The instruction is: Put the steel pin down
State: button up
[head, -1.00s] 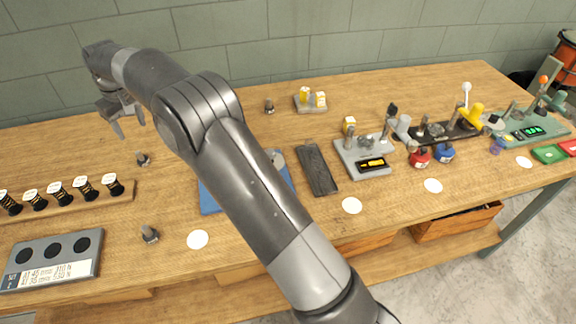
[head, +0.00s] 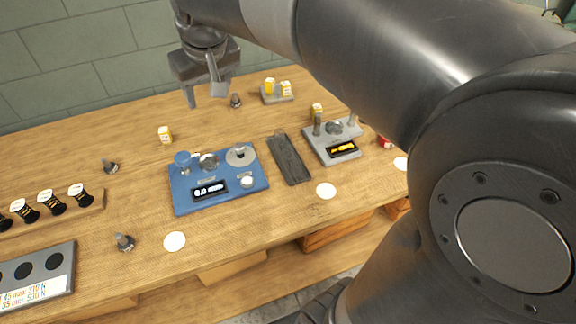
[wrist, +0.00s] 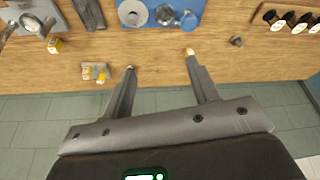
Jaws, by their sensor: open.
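Three small grey metal pieces with knob-like bases stand or lie on the bench: one near the back (head: 236,101), one at the left (head: 111,167) and one near the front (head: 124,242). I cannot tell which is the steel pin. My gripper (head: 204,98) hangs over the back of the bench, close to the left of the back piece, with empty, parted fingers. In the wrist view, its fingers (wrist: 160,60) are wide apart with only bench and wall between them. The left piece also shows in the wrist view (wrist: 236,41).
A blue device (head: 220,187) stands mid-bench, with a dark tray (head: 289,160) and a grey device (head: 333,143) to its right. A spool rack (head: 60,213) is at the left. A yellow-and-white block (head: 165,134) stands below my gripper. My arm hides the right side.

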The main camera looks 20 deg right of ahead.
jog(key=s+d+f+m, duration=0.1)
jog(key=s+d+f, duration=0.1)
jog(key=s, duration=0.4)
jog(key=s+d+f+m+t, duration=0.1)
jog(key=s+d+f, duration=0.2)
jog(key=s, duration=0.3)
jog(key=s+d+f+m, duration=0.1)
jog(key=s+d+f, duration=0.1)
jog(key=s+d, duration=0.2)
jog(key=shift+s+f+h, duration=0.15)
jog(key=shift+s+h, duration=0.25)
jog(key=shift+s, duration=0.85)
jog(key=shift+o, duration=0.4)
